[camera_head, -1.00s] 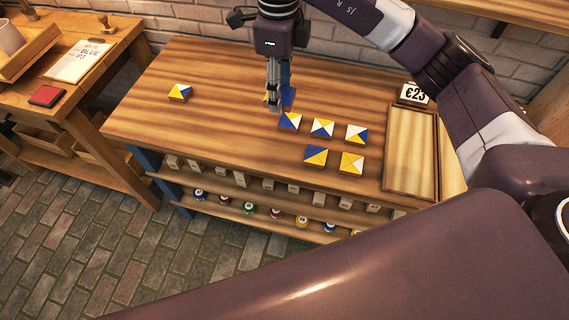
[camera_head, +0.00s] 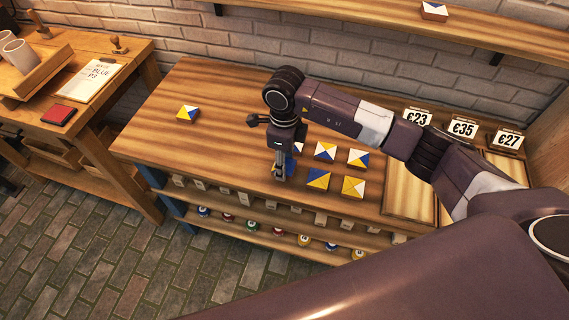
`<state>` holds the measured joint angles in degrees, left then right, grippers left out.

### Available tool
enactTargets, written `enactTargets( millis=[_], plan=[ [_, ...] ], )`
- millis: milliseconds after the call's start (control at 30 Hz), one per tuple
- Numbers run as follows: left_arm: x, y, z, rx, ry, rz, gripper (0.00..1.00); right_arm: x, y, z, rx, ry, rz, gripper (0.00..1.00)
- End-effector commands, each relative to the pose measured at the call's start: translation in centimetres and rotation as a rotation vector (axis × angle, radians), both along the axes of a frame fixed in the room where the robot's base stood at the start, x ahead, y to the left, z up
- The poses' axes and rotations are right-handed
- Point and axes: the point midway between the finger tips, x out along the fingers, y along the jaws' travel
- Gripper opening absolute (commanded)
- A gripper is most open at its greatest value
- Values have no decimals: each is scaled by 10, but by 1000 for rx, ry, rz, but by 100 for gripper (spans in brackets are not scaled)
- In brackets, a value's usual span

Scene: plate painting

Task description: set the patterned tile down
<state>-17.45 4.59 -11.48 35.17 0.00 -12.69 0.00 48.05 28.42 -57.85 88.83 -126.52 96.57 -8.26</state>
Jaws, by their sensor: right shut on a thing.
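My right gripper (camera_head: 279,176) points down over the wooden table (camera_head: 230,100), at the left end of the front row of tiles. It is shut on a patterned tile (camera_head: 290,164), of which only a blue part shows. Whether the tile touches the table is hard to tell. Right of it lies a blue and yellow tile (camera_head: 318,179), then a yellow and white tile (camera_head: 354,187). Behind are a tile mostly hidden by my gripper (camera_head: 299,147) and two blue, white and yellow tiles (camera_head: 325,151) (camera_head: 358,157). My left gripper is not in view.
A lone tile (camera_head: 187,113) lies at the table's left, with free wood around it. Wooden trays (camera_head: 410,182) with price cards stand at the right. Another tile (camera_head: 434,11) is on the wall shelf. A side table (camera_head: 130,60) holds a red pad (camera_head: 59,116).

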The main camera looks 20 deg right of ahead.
Motion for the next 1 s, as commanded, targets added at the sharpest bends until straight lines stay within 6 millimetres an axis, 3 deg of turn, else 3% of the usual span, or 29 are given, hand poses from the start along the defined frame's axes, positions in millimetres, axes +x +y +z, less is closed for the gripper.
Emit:
enactTargets(
  millis=[100,467,500,633,1000],
  plan=[
    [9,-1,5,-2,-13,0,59,-1,1,-14,0,1,0,15],
    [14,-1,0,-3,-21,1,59,0,0,-20,-1,-1,1,15],
    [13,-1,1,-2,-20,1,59,0,0,-20,-1,1,1,44],
    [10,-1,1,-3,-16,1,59,0,0,-19,-1,1,1,58],
    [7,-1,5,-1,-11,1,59,0,0,-15,1,1,0,59]
  ],
)
